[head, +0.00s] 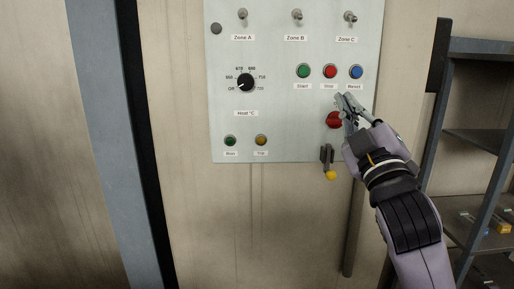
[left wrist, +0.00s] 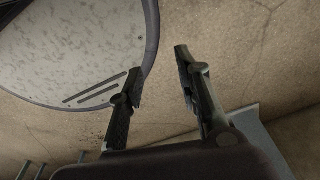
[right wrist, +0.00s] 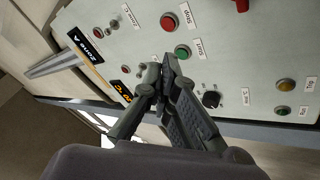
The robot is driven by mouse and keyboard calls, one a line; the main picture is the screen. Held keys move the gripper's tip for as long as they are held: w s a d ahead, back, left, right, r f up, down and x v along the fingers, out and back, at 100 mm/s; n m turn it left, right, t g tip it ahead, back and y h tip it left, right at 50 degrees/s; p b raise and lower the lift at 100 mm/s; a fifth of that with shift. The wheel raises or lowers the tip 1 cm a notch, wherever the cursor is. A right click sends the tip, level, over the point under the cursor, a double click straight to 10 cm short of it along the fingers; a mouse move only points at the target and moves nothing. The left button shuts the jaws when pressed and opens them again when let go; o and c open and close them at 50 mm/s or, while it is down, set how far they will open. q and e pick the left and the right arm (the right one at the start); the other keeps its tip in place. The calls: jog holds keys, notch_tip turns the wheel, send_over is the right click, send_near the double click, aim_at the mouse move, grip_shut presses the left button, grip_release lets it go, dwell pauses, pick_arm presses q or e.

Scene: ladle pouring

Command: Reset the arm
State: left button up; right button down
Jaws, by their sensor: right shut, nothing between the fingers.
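My right gripper (head: 346,99) is shut and empty in the head view. Its tips are in front of the control panel (head: 285,140), just below the blue Reset button (head: 356,72) and beside the red knob (head: 334,119), which it partly covers. I cannot tell whether it touches the panel. In the right wrist view its closed fingers (right wrist: 163,65) show against the panel, near the green Start button (right wrist: 183,51) and red Stop button (right wrist: 169,22). My left gripper (left wrist: 158,65) shows only in the left wrist view, with its fingers apart and nothing between them.
The panel carries a heat dial (head: 245,83), several toggle switches and a yellow-tipped lever (head: 330,175). A metal shelf rack (head: 480,140) stands at the right. A blue-grey post (head: 108,130) stands at the left. A rounded grey plate (left wrist: 75,45) lies beyond the left fingers.

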notch_tip(320, 180, down, 20)
jog(key=d+r+m+g+h, duration=0.1)
jog(key=m+g+h, duration=0.1)
jog(key=m+g, duration=0.25)
jog(key=s+d+f+m+g+h, duration=0.1)
jog(key=s+f+g, duration=0.3)
jog(key=f, duration=0.7)
jog(key=s+d+f+m+g, duration=0.1)
jog(key=s+f+g, duration=0.3)
jog(key=f, duration=0.8)
jog(key=s+f+m+g, duration=0.2)
jog(key=s+f+g, duration=0.2)
jog(key=s+f, duration=0.6)
jog(key=s+f+m+g, duration=0.25)
jog(key=s+f, duration=0.35)
jog(key=s, duration=0.8)
notch_tip(320, 180, down, 26)
jog(key=s+n+g, duration=0.1)
jog(key=s+g, duration=0.1)
jog(key=s+d+f, duration=0.2)
jog(key=s+f, duration=0.6)
jog(key=s+d+f+g, duration=0.1)
jog(key=s+f, duration=0.7)
jog(key=shift+s+d+f+g, duration=0.2)
jog(key=shift+s+d+g, duration=0.05)
jog(key=shift+d+g, duration=0.1)
jog(key=c, duration=2.4)
grip_release()
